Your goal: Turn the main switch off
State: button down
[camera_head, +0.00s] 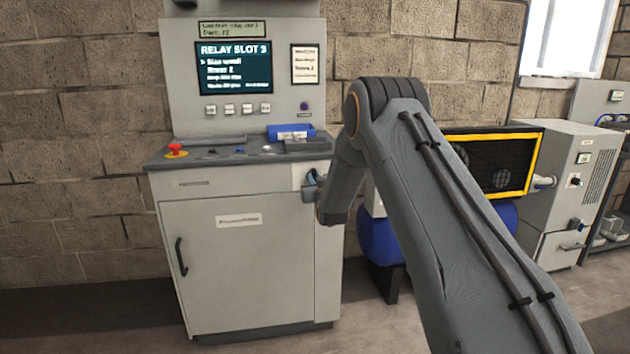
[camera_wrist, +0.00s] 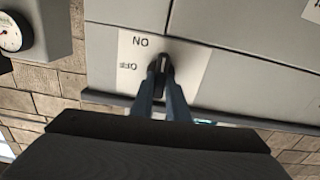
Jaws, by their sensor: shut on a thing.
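The main switch is a small dark knob (camera_wrist: 164,62) with a light mark on a white label plate (camera_wrist: 190,62) in the wrist view. The plate reads ON and OFF, upside down in this picture, to the left of the knob. The light mark runs roughly up and down in the picture; I cannot tell which word it is set to. My gripper (camera_wrist: 161,78) is shut on the knob, one finger at each side. In the head view my gripper (camera_head: 311,184) is at the upper right side of the grey cabinet (camera_head: 235,265); the knob is hidden there.
The cabinet carries a screen (camera_head: 234,68) reading RELAY SLOT 3, a red button (camera_head: 175,149) and a blue tray (camera_head: 290,131). A blue tank (camera_head: 378,240) and yellow-framed panel (camera_head: 535,160) stand to the right. A gauge (camera_wrist: 10,35) shows at the wrist view's left.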

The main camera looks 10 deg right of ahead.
jog(key=shift+a+f+n+b, duration=0.15)
jog(key=shift+n+b, duration=0.65)
jog(key=shift+n, duration=2.05)
jog(key=shift+a+f+n+b, duration=0.1)
jog(key=shift+n+b, duration=0.7)
jog(key=shift+n, duration=2.1)
jog(key=shift+a+f+n+b, duration=0.15)
jog(key=shift+n+b, duration=0.65)
jog(key=shift+n, duration=2.05)
jog(key=c, duration=1.7)
grip_release()
jog(key=s, duration=0.7)
jog(key=shift+s, duration=0.4)
